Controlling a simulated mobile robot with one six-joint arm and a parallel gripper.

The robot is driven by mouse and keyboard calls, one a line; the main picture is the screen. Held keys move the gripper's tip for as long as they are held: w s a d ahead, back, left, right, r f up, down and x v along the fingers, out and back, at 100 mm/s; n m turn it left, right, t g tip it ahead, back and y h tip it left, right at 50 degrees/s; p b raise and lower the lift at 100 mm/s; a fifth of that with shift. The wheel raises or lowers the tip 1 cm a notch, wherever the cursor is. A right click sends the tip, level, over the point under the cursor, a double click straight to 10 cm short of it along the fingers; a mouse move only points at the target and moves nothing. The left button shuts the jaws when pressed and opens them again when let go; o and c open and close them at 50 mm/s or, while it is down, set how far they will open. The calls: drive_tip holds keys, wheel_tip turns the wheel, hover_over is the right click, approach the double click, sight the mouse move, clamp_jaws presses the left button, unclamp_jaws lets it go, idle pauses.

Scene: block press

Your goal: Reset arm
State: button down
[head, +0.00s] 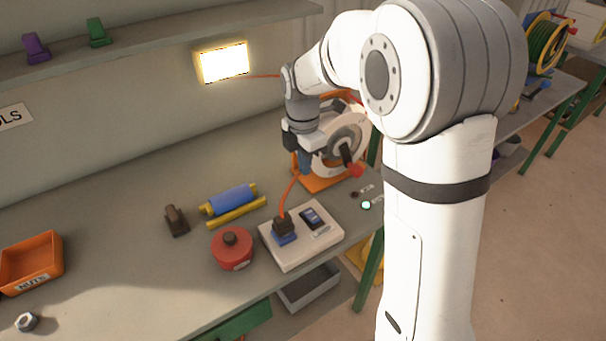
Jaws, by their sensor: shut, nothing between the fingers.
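My white arm rises at the right and bends over the workbench (130,245). My gripper (304,162) points down at its end, shut and empty, just left of a white wheel-like device (340,140) on an orange base (322,183). My arm partly covers this device, and the fingertips are small and hard to make out. A pale panel (310,250) lies in front, with a dark block on a blue base (284,230) and a dark-blue piece (314,218). An orange cable (290,190) runs up from the dark block towards my gripper.
A red round container (232,249), blue roller (230,200), yellow bar (236,212) and brown block (176,220) stand left of the panel. An orange nuts bin (31,262) and a nut (26,322) are far left. A shelf (150,40) and lit lamp (222,62) are above.

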drive_tip(key=s+d+r+m+t, duration=0.1)
drive_tip(key=s+d+r+m, duration=0.1)
drive_tip(key=s+m, duration=0.5)
drive_tip(key=s+d+r+m+t, duration=0.1)
drive_tip(key=s+d+r+m, duration=0.1)
drive_tip(key=s+d+m, duration=0.3)
drive_tip(key=s+d+r+m+t, duration=0.1)
drive_tip(key=s+d+m, duration=0.3)
drive_tip(key=s+m, duration=0.6)
drive_tip(key=shift+r+m+t, duration=0.3)
drive_tip(key=shift+r+m, duration=0.45)
drive_tip(key=shift+m, duration=0.15)
